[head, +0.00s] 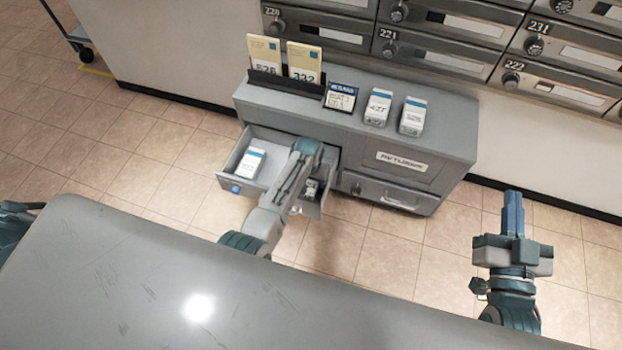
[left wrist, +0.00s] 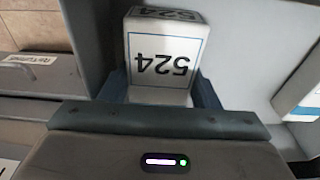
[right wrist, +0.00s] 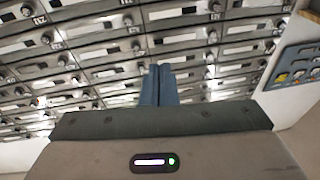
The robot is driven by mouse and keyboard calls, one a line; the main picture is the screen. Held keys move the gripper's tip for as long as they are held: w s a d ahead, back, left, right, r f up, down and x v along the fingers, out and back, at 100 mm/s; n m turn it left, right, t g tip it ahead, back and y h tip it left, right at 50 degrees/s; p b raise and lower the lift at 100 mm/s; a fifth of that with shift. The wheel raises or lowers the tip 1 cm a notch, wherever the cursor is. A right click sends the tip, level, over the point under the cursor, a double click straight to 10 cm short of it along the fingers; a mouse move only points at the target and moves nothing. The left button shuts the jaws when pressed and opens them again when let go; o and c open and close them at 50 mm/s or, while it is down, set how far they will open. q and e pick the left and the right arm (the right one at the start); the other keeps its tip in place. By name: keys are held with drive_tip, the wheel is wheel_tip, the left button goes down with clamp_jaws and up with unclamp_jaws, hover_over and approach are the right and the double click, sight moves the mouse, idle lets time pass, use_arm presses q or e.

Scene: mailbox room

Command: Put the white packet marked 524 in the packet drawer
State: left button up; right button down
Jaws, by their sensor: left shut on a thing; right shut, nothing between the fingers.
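The white packet marked 524 (left wrist: 165,58) is between the blue fingers of my left gripper (left wrist: 160,92), which is shut on it. Its number shows upside down in the left wrist view. In the head view my left arm reaches over the open packet drawer (head: 228,172), and its wrist hides most of the gripper and packet at the drawer's right end. The packet appears within the drawer walls; whether it touches the floor I cannot tell. Another white packet (head: 250,162) lies in the drawer's left part. My right gripper (head: 513,208) is shut and empty, right of the cabinet.
The grey cabinet (head: 455,145) carries two upright cards (head: 303,62), a small dark sign (head: 341,97) and two white packets (head: 410,116). A closed labelled front (head: 402,164) is right of the drawer. Mailboxes (head: 560,45) line the wall. A grey surface (head: 150,290) fills the foreground.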

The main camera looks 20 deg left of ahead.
use_arm(q)
drive_tip(key=o, duration=1.1)
drive_tip(key=shift+o, duration=0.2)
drive_tip(key=shift+r, duration=0.1)
